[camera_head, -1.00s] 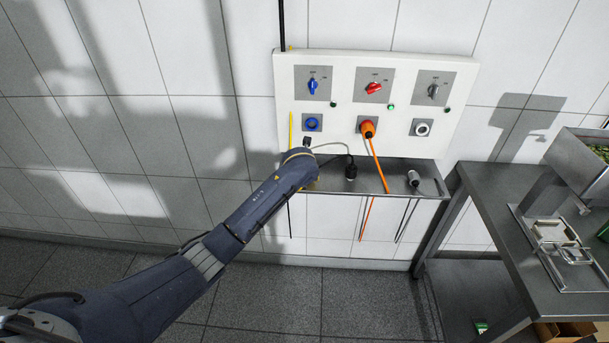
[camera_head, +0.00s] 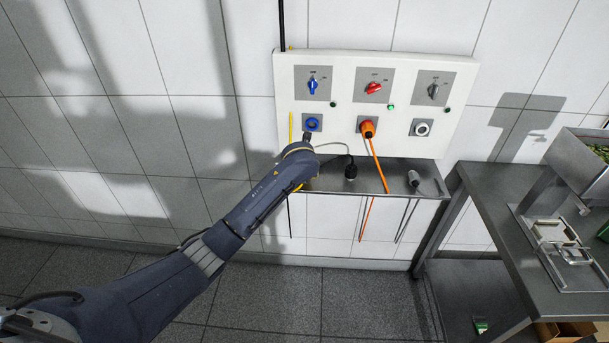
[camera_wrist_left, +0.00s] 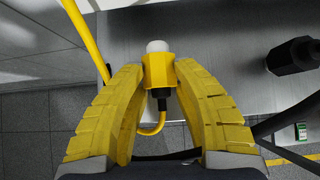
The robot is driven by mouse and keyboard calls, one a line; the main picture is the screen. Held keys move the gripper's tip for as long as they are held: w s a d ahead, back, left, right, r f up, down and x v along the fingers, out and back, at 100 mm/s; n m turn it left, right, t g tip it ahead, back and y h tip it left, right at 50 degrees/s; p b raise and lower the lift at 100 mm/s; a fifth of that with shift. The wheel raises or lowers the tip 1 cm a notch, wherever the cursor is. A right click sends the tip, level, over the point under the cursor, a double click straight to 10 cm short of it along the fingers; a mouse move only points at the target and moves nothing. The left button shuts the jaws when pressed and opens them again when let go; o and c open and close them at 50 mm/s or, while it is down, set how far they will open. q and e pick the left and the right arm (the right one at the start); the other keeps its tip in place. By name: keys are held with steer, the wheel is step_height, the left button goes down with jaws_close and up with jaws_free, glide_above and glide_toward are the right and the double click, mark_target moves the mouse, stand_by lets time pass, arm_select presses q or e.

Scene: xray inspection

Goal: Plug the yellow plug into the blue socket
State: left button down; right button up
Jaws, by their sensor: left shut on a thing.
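The blue socket (camera_head: 312,123) is the left one in the lower row of the white wall panel (camera_head: 345,150). My left gripper (camera_wrist_left: 158,78) is shut on the yellow plug (camera_wrist_left: 159,72), its yellow fingers on either side of the plug body. The plug has a whitish front end and a yellow cable (camera_wrist_left: 152,129) behind it. In the head view my left arm ends just below the blue socket, and my wrist hides the plug there. I cannot tell the gap between plug and socket. My right gripper is not in view.
An orange plug (camera_head: 367,129) sits in the middle socket, its cable hanging down. The right socket (camera_head: 422,128) is empty. A black plug (camera_head: 351,171) and a grey plug (camera_head: 414,178) are on the metal shelf (camera_head: 385,186). A steel table (camera_head: 510,210) stands at the right.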

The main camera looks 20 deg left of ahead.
arm_select(q)
steer(key=shift+r, duration=2.7)
steer(key=r, duration=0.1)
steer(key=a+r, duration=0.1)
steer(key=shift+w+r+h, duration=0.3)
steer(key=shift+h, duration=0.1)
steer(key=s+d+r+n+h, duration=0.1)
steer(key=s+d+r+h, duration=0.1)
steer(key=s+r, duration=0.3)
steer(key=shift+d+r, duration=0.8)
steer(key=shift+d, duration=0.05)
steer(key=shift+w, duration=0.1)
steer(key=shift+w+a, duration=0.2)
steer(key=shift+w, duration=0.75)
steer(key=shift+w+a, duration=0.2)
steer(key=shift+w, duration=0.75)
steer(key=shift+w+a, duration=0.2)
steer(key=shift+w, duration=0.75)
steer(key=shift+w+a, duration=0.15)
steer(key=shift+w, duration=0.55)
